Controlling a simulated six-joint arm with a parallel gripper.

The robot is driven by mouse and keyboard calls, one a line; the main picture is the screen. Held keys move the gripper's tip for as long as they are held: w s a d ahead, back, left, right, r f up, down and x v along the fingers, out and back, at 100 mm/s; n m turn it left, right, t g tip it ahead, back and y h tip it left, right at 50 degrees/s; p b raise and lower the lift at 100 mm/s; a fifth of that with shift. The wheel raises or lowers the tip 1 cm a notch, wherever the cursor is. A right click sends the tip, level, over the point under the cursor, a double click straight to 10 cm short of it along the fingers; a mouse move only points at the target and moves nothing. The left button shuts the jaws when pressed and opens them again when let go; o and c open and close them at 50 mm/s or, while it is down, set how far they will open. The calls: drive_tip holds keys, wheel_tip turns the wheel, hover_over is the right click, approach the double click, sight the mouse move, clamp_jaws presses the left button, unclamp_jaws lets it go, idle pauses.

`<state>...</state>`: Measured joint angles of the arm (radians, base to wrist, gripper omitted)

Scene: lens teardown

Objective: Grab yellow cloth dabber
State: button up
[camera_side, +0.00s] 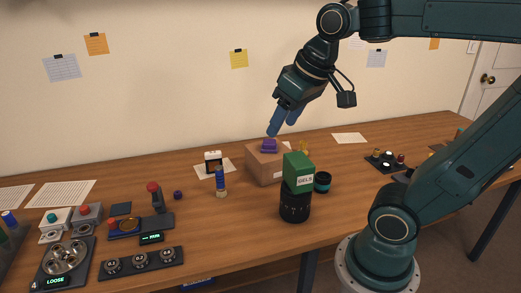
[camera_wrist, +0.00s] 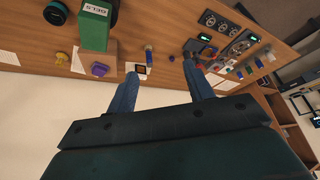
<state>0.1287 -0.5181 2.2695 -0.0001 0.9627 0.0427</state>
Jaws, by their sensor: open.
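An upright blue-topped piece with a pale base (camera_side: 221,183) stands left of the box. My gripper (camera_side: 281,128) is open and empty, with blue fingers pointing down, above the box. In the wrist view, the spread fingers (camera_wrist: 160,69) have neither piece between them.
The cardboard box (camera_side: 262,168) carries a purple piece (camera_side: 269,146) close below my fingers. A green GELS box (camera_side: 298,168) sits on a black lens barrel (camera_side: 294,207). A dark ring (camera_side: 322,182) lies right. Knob panels (camera_side: 145,262) fill the left front. Bare wood lies between.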

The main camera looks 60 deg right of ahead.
drive_tip(key=w+d+r+m+g, duration=0.2)
drive_tip(key=w+d+m, duration=0.2)
drive_tip(key=w+d, duration=0.75)
drive_tip(key=w+d+f+m+g, duration=0.1)
drive_tip(key=w+d+f+m, duration=0.15)
drive_tip(key=d, duration=0.45)
drive_tip(key=w+d+f+m, duration=0.1)
drive_tip(key=w+d, duration=0.2)
drive_tip(key=d, duration=0.3)
drive_tip(key=m+g, duration=0.2)
drive_tip(key=m, duration=0.4)
hover_over(304, 142)
wheel_tip(304, 142, down, 18)
drive_tip(key=r, duration=0.1)
drive_tip(key=shift+n+y, duration=0.25)
drive_tip(key=shift+y, duration=0.05)
drive_tip(key=shift+w+d+f, duration=0.1)
drive_tip(key=shift+w+f, duration=0.05)
drive_tip(key=shift+f, duration=2.15)
drive_tip(key=shift+w+f, duration=0.1)
drive_tip(key=shift+f, duration=2.15)
drive_tip(key=shift+f, duration=0.15)
drive_tip(key=shift+s+f, duration=0.2)
drive_tip(key=shift+f, duration=2.25)
